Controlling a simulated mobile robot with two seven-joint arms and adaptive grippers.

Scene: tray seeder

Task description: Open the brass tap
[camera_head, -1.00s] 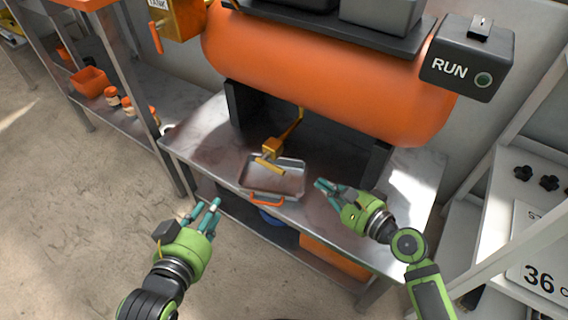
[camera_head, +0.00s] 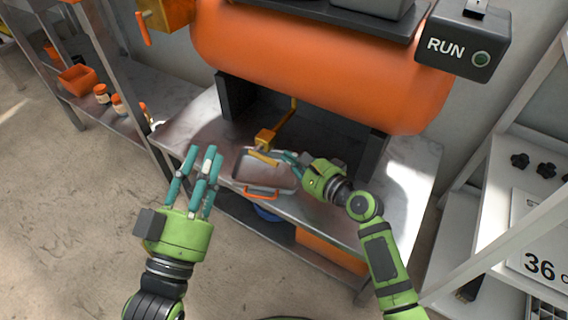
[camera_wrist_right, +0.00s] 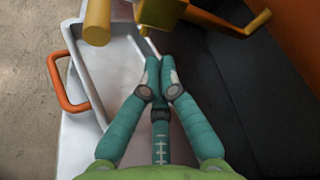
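The brass tap (camera_head: 264,137) is on a bent brass pipe under the orange tank, and a yellow bar-like handle (camera_head: 262,157) shows at its front. In the right wrist view the tap body (camera_wrist_right: 160,12) and the bar's round end (camera_wrist_right: 97,22) are at the top. My right gripper (camera_head: 284,157) is beside the tap on its right. Its fingertips are drawn together (camera_wrist_right: 160,68), with nothing seen between them; contact with the tap cannot be told.
A metal tray (camera_head: 240,172) with an orange handle (camera_head: 261,193) lies under the tap. The orange tank (camera_head: 300,65) hangs over the bench (camera_head: 190,135), its dark legs on both sides. A RUN box (camera_head: 463,42) is at upper right. A shelf with an orange bin (camera_head: 77,80) stands left.

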